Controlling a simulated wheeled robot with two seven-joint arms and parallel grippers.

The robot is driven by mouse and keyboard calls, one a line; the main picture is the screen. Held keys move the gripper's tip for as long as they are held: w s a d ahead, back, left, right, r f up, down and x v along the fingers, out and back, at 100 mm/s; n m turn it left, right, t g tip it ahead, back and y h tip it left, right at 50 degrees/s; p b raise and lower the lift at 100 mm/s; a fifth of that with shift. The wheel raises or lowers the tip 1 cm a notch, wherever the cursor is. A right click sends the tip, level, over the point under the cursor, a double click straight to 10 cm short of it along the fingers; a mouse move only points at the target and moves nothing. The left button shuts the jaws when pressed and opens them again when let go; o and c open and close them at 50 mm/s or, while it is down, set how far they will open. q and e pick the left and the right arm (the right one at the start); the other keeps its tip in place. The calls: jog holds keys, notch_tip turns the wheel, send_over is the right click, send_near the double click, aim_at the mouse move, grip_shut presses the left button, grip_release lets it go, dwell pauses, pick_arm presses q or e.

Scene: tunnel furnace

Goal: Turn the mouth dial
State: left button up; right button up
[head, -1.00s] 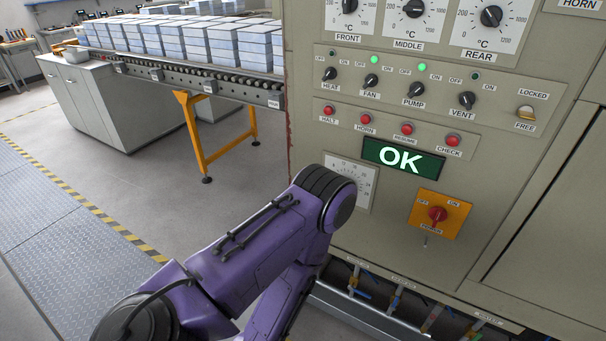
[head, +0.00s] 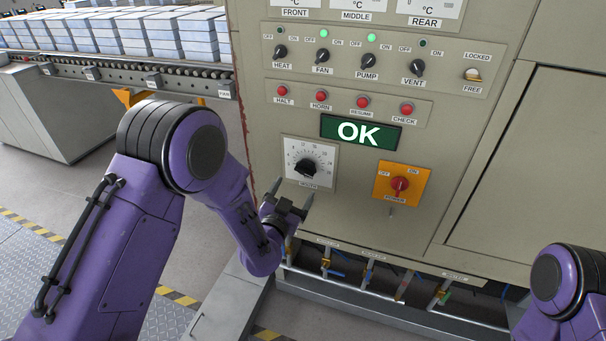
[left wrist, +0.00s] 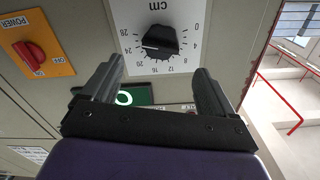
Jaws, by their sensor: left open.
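The mouth dial is a black knob (head: 306,168) on a white numbered plate (head: 290,150), low on the front of the grey control panel. In the left wrist view the knob (left wrist: 160,42) and its plate (left wrist: 190,62) appear upside down, with the knob's white mark pointing toward about 24. My left gripper (head: 290,202) is open and empty, just below and in front of the dial, apart from it. In the left wrist view the fingers (left wrist: 157,72) stand apart, with the knob beyond the gap between them. My right gripper is out of view.
An orange plate with a red power switch (head: 399,185) is right of the dial. Above are the green OK display (head: 360,132), several red buttons (head: 363,102) and black selector knobs (head: 368,61). Pipes (head: 365,268) run below the panel. A conveyor (head: 150,77) with stacked blocks is at left.

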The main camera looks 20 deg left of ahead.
aim_at(304, 173)
pick_arm(q)
jog(key=w+p, duration=0.2)
jog(key=w, duration=0.7)
jog(key=shift+f, duration=0.1)
jog(key=shift+d+f, duration=0.1)
jog(key=c, duration=1)
